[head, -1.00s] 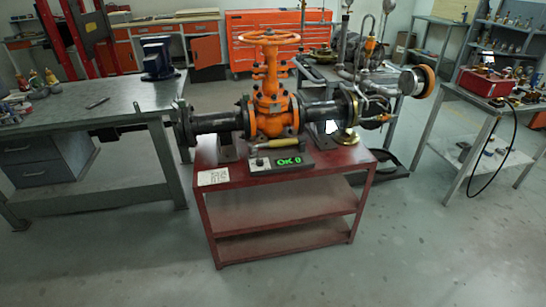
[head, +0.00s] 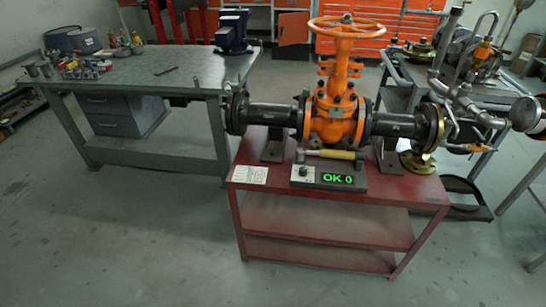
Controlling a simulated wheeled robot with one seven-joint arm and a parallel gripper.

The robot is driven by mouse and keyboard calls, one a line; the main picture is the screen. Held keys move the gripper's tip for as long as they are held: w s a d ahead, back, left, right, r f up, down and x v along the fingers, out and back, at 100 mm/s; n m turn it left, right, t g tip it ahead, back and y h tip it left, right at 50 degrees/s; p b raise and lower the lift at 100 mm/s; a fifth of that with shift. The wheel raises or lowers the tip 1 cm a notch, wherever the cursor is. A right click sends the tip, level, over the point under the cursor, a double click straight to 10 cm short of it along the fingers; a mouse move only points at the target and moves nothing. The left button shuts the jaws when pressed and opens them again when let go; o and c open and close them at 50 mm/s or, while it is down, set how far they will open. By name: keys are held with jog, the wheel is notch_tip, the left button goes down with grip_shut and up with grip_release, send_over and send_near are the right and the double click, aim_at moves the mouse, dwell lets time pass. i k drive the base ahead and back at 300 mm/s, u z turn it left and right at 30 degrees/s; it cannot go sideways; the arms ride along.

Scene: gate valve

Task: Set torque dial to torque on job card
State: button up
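A grey box with a green display reading "OK 0" (head: 338,179) sits on the front of the red cart top. A small round dark dial (head: 303,171) shows at the left of this box; its setting is too small to read. A yellow-handled tool (head: 336,154) lies along the back of the box. The white job card (head: 249,174) lies on the cart to the left of the box; its writing is too small to read. The orange gate valve (head: 336,110) with its handwheel stands behind, between dark pipe sections. My gripper is not in view.
The red cart (head: 400,194) has lower shelves. A grey workbench (head: 140,76) with a blue vise (head: 232,33) and small items stands at left. Another bench with gauges and pipes is at right. The floor in front of the cart is clear.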

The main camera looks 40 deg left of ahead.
aim_at(303, 172)
jog(key=u, duration=0.55)
jog(key=i, duration=0.85)
jog(key=u, duration=0.9)
jog(key=i, duration=0.4)
jog(key=u, duration=0.3)
